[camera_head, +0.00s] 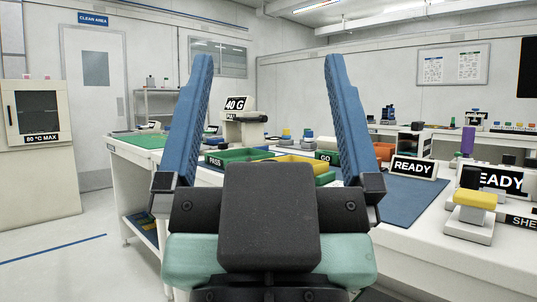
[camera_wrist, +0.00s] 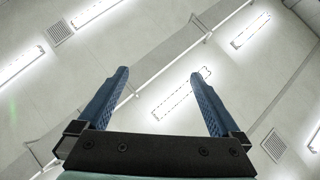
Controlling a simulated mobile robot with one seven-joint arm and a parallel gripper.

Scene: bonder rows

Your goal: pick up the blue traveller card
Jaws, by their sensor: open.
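My gripper (camera_head: 268,75) is open and empty, its two blue ribbed fingers spread wide and pointing up in front of the head camera. In the wrist view my gripper (camera_wrist: 163,90) also shows open, with only the ceiling beyond it. I cannot make out a blue traveller card in either view. My gripper and arm hide part of the workbench behind them.
A white bench (camera_head: 440,250) with a blue mat (camera_head: 405,205) stands ahead. It bears green and yellow trays (camera_head: 238,155), a READY sign (camera_head: 414,168), and a yellow-topped device (camera_head: 474,199) at right. A cabinet (camera_head: 38,150) stands left. The floor (camera_head: 60,265) at left is clear.

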